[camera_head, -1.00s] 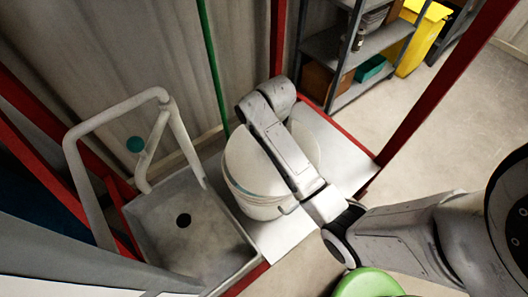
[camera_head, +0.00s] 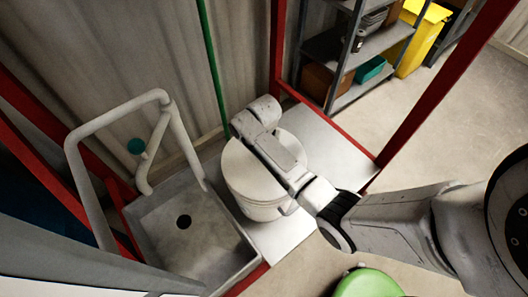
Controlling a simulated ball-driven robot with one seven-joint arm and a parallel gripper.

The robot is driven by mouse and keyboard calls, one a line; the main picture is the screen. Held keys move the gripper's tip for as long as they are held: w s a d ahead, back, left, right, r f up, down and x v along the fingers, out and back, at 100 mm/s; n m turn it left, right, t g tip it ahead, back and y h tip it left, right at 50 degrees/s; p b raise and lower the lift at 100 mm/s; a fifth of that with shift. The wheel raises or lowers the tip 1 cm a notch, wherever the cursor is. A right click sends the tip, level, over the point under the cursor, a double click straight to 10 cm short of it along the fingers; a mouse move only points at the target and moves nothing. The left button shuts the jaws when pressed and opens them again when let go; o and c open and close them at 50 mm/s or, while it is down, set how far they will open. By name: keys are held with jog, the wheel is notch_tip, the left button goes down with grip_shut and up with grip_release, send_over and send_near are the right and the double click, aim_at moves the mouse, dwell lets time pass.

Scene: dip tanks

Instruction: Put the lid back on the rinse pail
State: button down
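The white rinse pail (camera_head: 262,211) stands on the pale metal board right of the sink. A flat white round lid (camera_head: 244,172) covers the pail's top, level and lined up with its rim as far as I can see. I cannot tell whether it is pressed fully home. My arm reaches in from the right, and its end link lies over the lid's far right part. My gripper's fingers are hidden beneath or behind that link, so their hold on the lid does not show.
A grey sink (camera_head: 200,245) with a dark drain and bent white pipes (camera_head: 120,115) adjoins the pail on the left. Red frame posts (camera_head: 432,98) flank the board. A green round seat (camera_head: 367,284) is at the bottom. Shelves (camera_head: 375,45) and a yellow bin (camera_head: 420,38) stand behind.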

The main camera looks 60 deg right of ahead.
jog(key=shift+f, duration=0.3)
jog(key=c, duration=0.9)
grip_release()
jog(key=shift+o, duration=0.2)
notch_tip(320, 180, up, 13)
jog(key=s+a+f+m, duration=0.5)
jog(key=s+a+m, duration=0.2)
jog(key=a+m, duration=0.4)
jog(key=s+a+r+m+t, duration=0.1)
jog(key=s+a+m, duration=0.1)
jog(key=s+m, duration=1.1)
jog(key=shift+m+b, duration=0.3)
jog(key=shift+b, duration=0.05)
